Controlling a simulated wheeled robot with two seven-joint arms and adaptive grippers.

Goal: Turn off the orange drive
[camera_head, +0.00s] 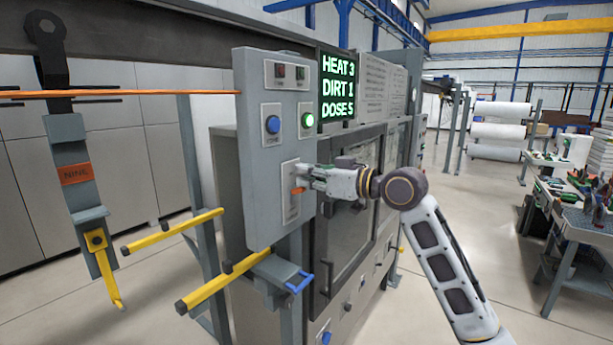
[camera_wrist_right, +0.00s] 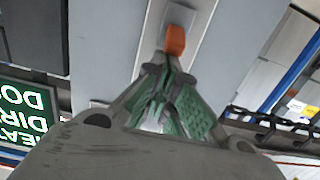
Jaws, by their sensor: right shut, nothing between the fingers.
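A grey control panel (camera_head: 257,170) stands upright in the head view. Low on its front is a pale plate (camera_head: 290,215) with an orange-ended lever (camera_head: 297,191). The orange end also shows at the top of the right wrist view (camera_wrist_right: 175,39). My right gripper (camera_head: 304,178) is shut and empty, with its fingertips close to the orange end, just above it in the head view. In the wrist view the fingertips (camera_wrist_right: 161,68) lie right beside the orange end; I cannot tell whether they touch. My left gripper is not in view.
Above the lever are a blue button (camera_head: 273,124) and a lit green button (camera_head: 307,120). A screen (camera_head: 338,88) reads HEAT 3, DIRT 1, DOSE 5. A hanging hook (camera_head: 75,170) labelled NINE and yellow bars (camera_head: 205,290) are at left. Tool tables (camera_head: 580,225) stand at right.

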